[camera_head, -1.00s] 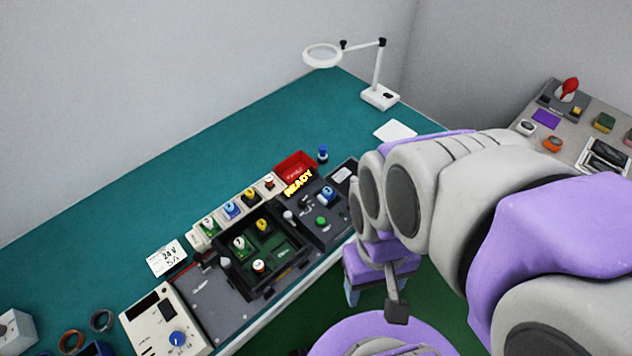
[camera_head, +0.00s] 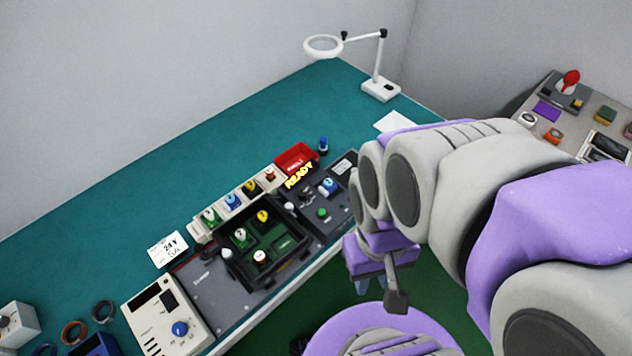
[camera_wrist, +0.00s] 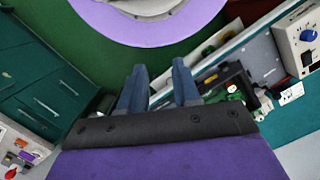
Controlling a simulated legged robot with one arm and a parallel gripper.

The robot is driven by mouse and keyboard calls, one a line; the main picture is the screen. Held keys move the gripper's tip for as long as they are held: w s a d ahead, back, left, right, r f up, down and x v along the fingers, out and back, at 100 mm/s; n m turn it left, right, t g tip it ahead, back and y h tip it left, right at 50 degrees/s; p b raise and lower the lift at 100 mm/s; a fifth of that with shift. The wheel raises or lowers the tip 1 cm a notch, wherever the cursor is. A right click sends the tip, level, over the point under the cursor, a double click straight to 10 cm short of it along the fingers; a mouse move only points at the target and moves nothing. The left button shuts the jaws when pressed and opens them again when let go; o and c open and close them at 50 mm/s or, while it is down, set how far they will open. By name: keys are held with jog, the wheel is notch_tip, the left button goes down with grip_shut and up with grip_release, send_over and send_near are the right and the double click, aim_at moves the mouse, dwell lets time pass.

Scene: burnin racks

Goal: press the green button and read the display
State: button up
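The green button (camera_head: 322,213) is a small round cap on the dark grey panel at the right end of the bench fixture. The button cannot be made out in the wrist view.
A black-framed socket tray (camera_head: 297,262) with numbered parts sits left of the button. A red bin (camera_head: 297,157), a white power supply (camera_head: 143,318), a card (camera_head: 168,248) and a magnifier lamp (camera_head: 380,90) stand on the teal bench. Another console (camera_head: 549,113) is at right.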

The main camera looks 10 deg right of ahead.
grip_shut()
dwell(1.2)
